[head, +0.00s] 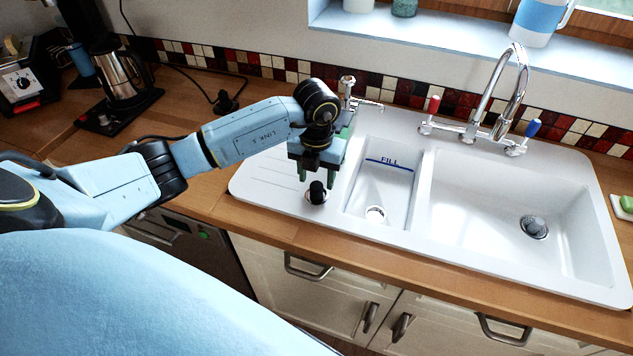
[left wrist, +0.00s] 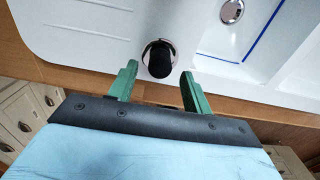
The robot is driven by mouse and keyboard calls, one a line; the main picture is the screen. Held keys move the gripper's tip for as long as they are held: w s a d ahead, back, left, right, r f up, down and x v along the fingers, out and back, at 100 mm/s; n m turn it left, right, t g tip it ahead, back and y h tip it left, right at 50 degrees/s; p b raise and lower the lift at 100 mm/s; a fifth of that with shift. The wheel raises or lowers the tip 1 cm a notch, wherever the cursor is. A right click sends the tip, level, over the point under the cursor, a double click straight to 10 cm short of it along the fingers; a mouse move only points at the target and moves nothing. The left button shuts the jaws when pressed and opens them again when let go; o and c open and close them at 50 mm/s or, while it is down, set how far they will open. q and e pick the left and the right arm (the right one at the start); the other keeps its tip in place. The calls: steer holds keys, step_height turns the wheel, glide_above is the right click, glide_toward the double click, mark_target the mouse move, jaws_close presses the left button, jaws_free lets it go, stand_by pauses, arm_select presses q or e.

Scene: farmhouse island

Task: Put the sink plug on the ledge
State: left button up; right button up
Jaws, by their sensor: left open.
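The sink plug (head: 317,193) has a black knob and a shiny round metal base. It stands upright on the white drainboard, near the sink's front edge and left of the small basin. My left gripper (head: 317,177) is open and empty just above it, fingers pointing down. In the left wrist view, the plug (left wrist: 159,57) shows between and slightly beyond the green fingertips (left wrist: 159,72), with gaps on both sides. The window ledge (head: 430,30) runs along the wall behind the sink. My right gripper is not in view.
The small basin (head: 360,200) has a blue FILL line, and the large basin (head: 480,220) is to its right. A tap (head: 500,100) stands behind them. A blue-and-white jug (head: 538,22) and a green jar (head: 404,8) stand on the window ledge, with clear space between.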

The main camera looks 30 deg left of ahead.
mark_target(316, 185)
arm_select(q)
step_height(316, 185, up, 10)
steer(key=shift+f+b, duration=0.25)
steer(key=shift+b, duration=0.2)
